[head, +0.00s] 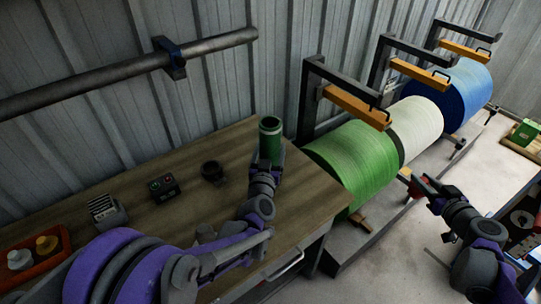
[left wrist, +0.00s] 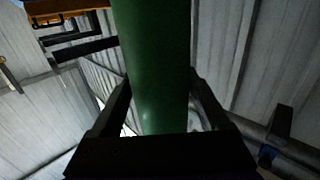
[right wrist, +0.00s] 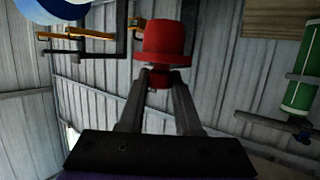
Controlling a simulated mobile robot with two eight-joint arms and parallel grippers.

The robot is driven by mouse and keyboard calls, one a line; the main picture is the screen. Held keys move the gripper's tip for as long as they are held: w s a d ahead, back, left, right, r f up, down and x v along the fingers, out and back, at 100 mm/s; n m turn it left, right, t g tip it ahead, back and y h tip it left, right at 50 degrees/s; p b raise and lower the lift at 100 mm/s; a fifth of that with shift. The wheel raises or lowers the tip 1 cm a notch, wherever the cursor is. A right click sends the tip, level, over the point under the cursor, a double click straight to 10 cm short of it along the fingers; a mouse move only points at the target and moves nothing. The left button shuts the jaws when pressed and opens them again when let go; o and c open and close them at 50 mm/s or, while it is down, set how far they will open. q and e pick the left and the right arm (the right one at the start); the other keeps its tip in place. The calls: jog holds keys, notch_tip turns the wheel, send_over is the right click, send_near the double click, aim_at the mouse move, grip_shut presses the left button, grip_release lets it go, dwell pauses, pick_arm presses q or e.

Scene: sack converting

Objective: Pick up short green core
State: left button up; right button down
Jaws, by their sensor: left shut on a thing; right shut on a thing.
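The short green core (head: 270,138) stands upright above the wooden bench, a hollow dark green tube. My left gripper (head: 268,160) is shut around its lower part. In the left wrist view the green core (left wrist: 155,60) rises between the two dark fingers. My right gripper (head: 428,190) is at the right, near the rolls, shut on a small red flanged piece (right wrist: 168,42). The red piece also shows in the head view (head: 420,186). Whether the core's lower end touches the bench is hidden by the gripper.
The bench (head: 130,205) carries a dark ring-shaped part (head: 212,171), a button box (head: 164,187), a grey block (head: 105,210) and an orange tray (head: 62,240). Green (head: 355,165), white (head: 418,128) and blue (head: 458,95) rolls stand right. A grey pipe (head: 110,75) runs along the wall.

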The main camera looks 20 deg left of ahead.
pick_arm(q)
grip_shut()
